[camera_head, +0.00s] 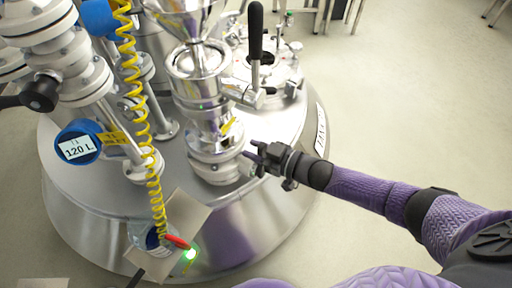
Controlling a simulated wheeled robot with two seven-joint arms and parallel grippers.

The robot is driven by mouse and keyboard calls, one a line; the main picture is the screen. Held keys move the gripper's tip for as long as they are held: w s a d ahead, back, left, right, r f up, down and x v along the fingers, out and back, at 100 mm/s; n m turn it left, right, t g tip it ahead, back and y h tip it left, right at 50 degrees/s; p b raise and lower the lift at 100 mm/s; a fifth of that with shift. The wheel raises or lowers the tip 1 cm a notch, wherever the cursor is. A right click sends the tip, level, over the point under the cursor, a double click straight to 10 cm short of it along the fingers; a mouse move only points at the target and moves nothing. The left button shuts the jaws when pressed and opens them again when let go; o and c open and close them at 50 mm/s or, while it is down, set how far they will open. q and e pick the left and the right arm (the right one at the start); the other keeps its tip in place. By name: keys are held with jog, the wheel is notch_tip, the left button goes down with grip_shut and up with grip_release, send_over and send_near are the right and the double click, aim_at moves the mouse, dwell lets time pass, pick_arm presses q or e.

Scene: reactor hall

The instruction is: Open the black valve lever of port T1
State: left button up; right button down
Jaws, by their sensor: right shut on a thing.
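My right gripper (258,160) comes in from the right and is shut beside the lower flange of the steel funnel port (212,130). The thing between its jaws is small and dark, and I cannot make out what it is. An upright black lever (256,32) on a steel stem stands above and behind the gripper, apart from it. Another black handle (40,92) is on the pipework at the left. A yellow T1 inlet label (113,138) hangs by the blue-rimmed T1 120 L gauge (78,148). My left gripper is out of view.
The round steel vessel lid (92,182) carries the pipes and fittings. A coiled yellow cable (137,85) hangs in front, ending at a red clamp (178,242) near a green light (190,254).

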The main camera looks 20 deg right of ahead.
jog(key=shift+w+d, duration=0.2)
jog(key=shift+d, duration=0.05)
jog(key=shift+d+m, duration=0.1)
jog(key=shift+m, duration=0.3)
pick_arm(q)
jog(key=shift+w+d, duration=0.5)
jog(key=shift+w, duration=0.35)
pick_arm(e)
jog(key=shift+c, duration=2)
grip_release()
jog(key=shift+w, duration=0.1)
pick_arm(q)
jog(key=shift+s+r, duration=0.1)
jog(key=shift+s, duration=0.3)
